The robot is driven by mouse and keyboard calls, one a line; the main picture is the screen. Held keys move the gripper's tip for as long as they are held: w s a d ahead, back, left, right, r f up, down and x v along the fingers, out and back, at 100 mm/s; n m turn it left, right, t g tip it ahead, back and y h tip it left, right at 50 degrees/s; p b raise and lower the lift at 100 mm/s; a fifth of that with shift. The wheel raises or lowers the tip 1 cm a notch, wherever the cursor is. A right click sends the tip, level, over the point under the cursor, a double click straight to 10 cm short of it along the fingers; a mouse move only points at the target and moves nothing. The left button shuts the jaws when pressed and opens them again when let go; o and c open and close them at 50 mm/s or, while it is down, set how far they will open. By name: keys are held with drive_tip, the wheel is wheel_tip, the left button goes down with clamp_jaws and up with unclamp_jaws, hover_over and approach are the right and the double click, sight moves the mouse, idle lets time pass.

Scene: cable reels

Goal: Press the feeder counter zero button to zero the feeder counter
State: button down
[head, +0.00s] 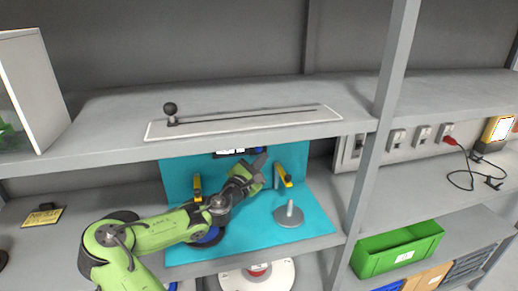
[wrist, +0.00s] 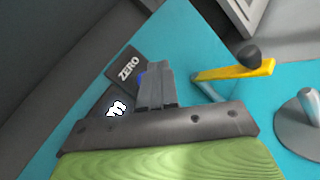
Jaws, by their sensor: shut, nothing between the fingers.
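The feeder counter (head: 232,152) is a dark box with a lit display at the back of the teal feeder base, under the upper shelf. In the wrist view its dark plate (wrist: 125,67) carries the word ZERO, and a lit white digit (wrist: 117,109) shows below it. A small blue patch (wrist: 140,78), possibly the zero button, peeks out beside the fingers and is mostly hidden. My gripper (head: 262,160) is shut and empty, at the right end of the counter; its fingertips (wrist: 155,68) appear over or close by the blue patch. Whether they touch it I cannot tell.
Yellow-handled levers (head: 285,178) (head: 197,188) stand on either side of my gripper; the right one has a black knob (wrist: 248,55) in the wrist view. A grey disc with a post (head: 289,215) sits front right. The upper shelf (head: 240,140) overhangs the counter.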

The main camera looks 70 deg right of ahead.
drive_tip(key=shift+w+d, duration=0.45)
drive_tip(key=shift+d, duration=0.35)
drive_tip(key=shift+r+p, duration=0.1)
drive_tip(key=shift+p, duration=0.2)
idle(1.1)
drive_tip(key=shift+w+d, duration=0.2)
drive_tip(key=shift+d, duration=0.15)
drive_tip(key=shift+w+d+p, duration=0.2)
drive_tip(key=shift+d+p, duration=0.15)
drive_tip(key=shift+p, duration=0.05)
idle(0.5)
drive_tip(key=shift+a, duration=0.1)
drive_tip(key=shift+s+a, duration=0.4)
drive_tip(key=shift+a, duration=0.25)
drive_tip(key=a, duration=0.1)
drive_tip(key=s+a, duration=0.1)
drive_tip(key=a, duration=0.1)
drive_tip(key=s+a+b, duration=0.1)
drive_tip(key=shift+s+a, duration=0.15)
drive_tip(key=shift+s, duration=0.1)
